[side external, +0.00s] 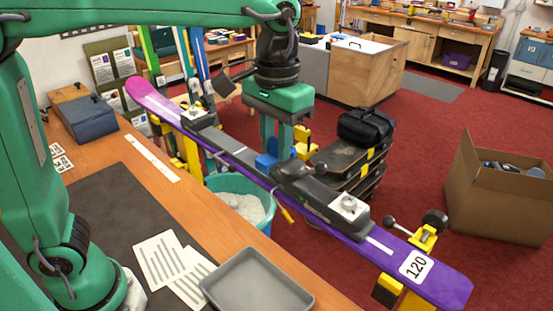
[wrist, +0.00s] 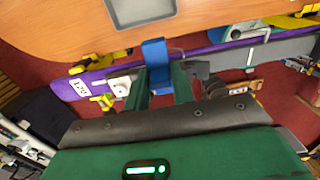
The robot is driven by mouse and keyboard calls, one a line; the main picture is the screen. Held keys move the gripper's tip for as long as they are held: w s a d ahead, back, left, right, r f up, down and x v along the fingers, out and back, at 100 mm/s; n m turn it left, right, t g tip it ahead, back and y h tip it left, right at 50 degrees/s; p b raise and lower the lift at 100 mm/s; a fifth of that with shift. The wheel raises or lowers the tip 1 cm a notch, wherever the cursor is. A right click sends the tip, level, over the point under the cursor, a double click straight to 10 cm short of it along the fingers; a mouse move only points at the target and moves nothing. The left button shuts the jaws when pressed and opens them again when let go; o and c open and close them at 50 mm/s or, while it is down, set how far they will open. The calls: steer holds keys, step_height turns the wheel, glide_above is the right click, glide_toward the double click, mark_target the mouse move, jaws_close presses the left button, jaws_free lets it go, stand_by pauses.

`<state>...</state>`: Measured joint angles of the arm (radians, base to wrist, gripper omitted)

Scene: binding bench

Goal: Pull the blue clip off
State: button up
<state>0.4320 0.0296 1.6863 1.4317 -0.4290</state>
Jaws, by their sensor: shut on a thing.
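The blue clip (side external: 266,162) is at the middle of the purple ski (side external: 230,148), beside the black binding (side external: 310,180). In the wrist view the blue clip (wrist: 154,56) stands up between my green fingers. My gripper (side external: 275,148) is above the ski with its fingers pointing down, shut on the clip. It also shows in the wrist view (wrist: 160,82). The fingers hide part of the clip, and I cannot tell whether it still touches the binding.
Yellow vise supports (side external: 424,240) hold the ski. A grey tray (side external: 256,283) and papers (side external: 172,262) lie on the wooden bench. A teal bucket (side external: 238,186) is below the ski. A cardboard box (side external: 495,195) stands on the red floor at right.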

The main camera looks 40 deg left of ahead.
mark_target(276, 139)
steer(key=shift+r, duration=2.55)
